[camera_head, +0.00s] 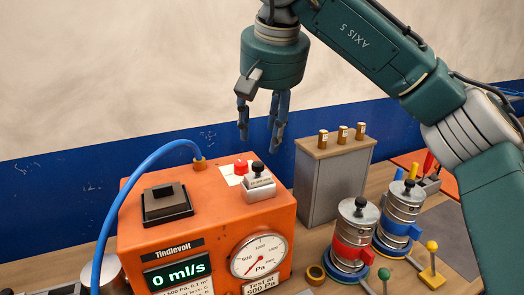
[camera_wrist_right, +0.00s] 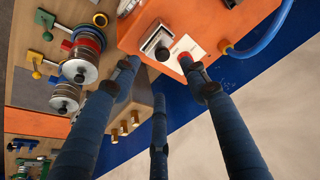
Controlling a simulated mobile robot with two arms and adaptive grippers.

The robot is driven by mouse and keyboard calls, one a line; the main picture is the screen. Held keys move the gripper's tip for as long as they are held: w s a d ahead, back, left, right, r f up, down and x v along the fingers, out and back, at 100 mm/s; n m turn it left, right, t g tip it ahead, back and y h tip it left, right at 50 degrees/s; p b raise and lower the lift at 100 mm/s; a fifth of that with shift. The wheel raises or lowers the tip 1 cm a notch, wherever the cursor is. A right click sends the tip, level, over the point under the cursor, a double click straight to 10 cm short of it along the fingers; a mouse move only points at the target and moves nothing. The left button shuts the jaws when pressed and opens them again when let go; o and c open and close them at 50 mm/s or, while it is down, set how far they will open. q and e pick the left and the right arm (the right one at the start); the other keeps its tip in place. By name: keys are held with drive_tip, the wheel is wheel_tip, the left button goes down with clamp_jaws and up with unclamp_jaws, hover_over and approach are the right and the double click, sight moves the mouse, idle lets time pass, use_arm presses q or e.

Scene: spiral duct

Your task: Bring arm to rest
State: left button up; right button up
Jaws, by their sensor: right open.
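My right gripper (camera_head: 262,118) hangs fingers-down in the head view, above and behind the orange test machine (camera_head: 215,228). Its blue fingers are open, with nothing between them. The fingers also show in the right wrist view (camera_wrist_right: 160,95), spread apart, with the orange machine (camera_wrist_right: 190,25) and the grey cabinet beyond them. The fingers look clear of the machine's top. My right arm reaches in from the right side of the head view. My left gripper is not in view.
The machine carries a red button (camera_head: 241,166), a black-knobbed switch (camera_head: 259,182) and a blue hose (camera_head: 135,185). A grey cabinet (camera_head: 332,180) with brass fittings stands right of it. Two metal duct pieces, with red (camera_head: 352,252) and blue (camera_head: 397,228) clamps, stand further right.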

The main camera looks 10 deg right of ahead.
drive_tip(key=shift+s+r, duration=0.25)
drive_tip(key=shift+r, duration=0.35)
drive_tip(key=shift+r, duration=0.1)
